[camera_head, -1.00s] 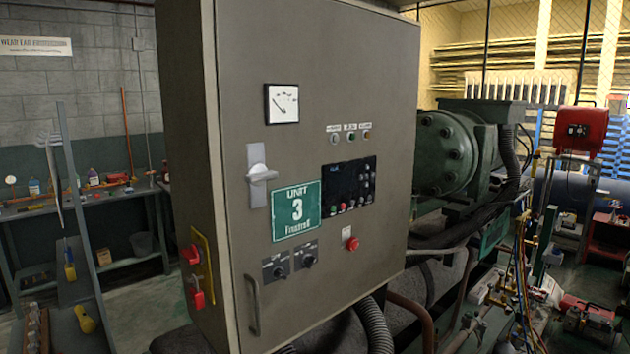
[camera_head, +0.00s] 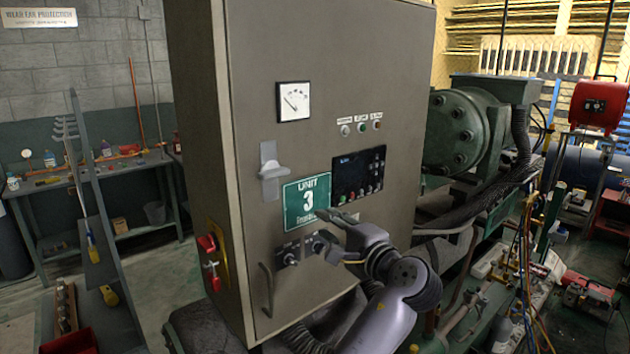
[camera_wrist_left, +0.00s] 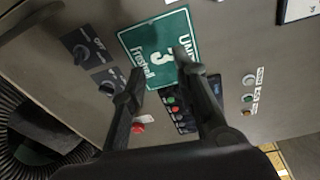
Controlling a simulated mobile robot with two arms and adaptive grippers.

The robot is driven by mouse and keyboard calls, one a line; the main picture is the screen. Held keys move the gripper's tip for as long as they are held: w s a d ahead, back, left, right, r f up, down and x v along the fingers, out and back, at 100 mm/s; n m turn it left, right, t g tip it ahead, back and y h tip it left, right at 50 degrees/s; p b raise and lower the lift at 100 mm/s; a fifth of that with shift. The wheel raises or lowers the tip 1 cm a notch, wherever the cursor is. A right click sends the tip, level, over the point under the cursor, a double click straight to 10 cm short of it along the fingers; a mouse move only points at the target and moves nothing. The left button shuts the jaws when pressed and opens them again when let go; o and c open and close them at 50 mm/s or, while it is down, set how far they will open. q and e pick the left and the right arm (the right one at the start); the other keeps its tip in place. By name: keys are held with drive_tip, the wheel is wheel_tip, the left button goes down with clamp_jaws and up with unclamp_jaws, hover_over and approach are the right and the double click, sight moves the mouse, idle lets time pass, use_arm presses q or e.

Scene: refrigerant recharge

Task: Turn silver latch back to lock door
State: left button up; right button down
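The silver latch (camera_head: 272,171) is on the left part of the grey cabinet door (camera_head: 250,90), above and left of the green Unit 3 sign (camera_head: 306,202). The door looks flush with the cabinet. My left gripper (camera_head: 322,225) is in front of the door, by the sign's lower right, below and right of the latch and apart from it. In the left wrist view its two fingers (camera_wrist_left: 158,66) are spread with nothing between them, over the sign. The latch is not in that view. My right gripper is not in view.
Below the sign are black rotary knobs (camera_head: 302,250) and a door pull handle (camera_head: 266,290). A control panel (camera_head: 358,175) sits right of the sign. Red switches (camera_head: 209,262) stick out of the cabinet's left side. Green machinery (camera_head: 462,132) stands behind at right.

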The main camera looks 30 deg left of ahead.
sight(278, 176)
use_arm(q)
drive_tip(key=s+r+n+g+y, duration=0.25)
drive_tip(key=s+r, duration=0.25)
drive_tip(key=r, duration=0.4)
drive_tip(key=shift+h, duration=0.45)
drive_tip(key=x, duration=1)
drive_tip(key=shift+a+r+p, duration=0.15)
drive_tip(key=shift+a+p, duration=0.1)
drive_tip(key=shift+p, duration=0.15)
drive_tip(key=shift+d, duration=0.15)
clamp_jaws()
drive_tip(key=m, duration=0.4)
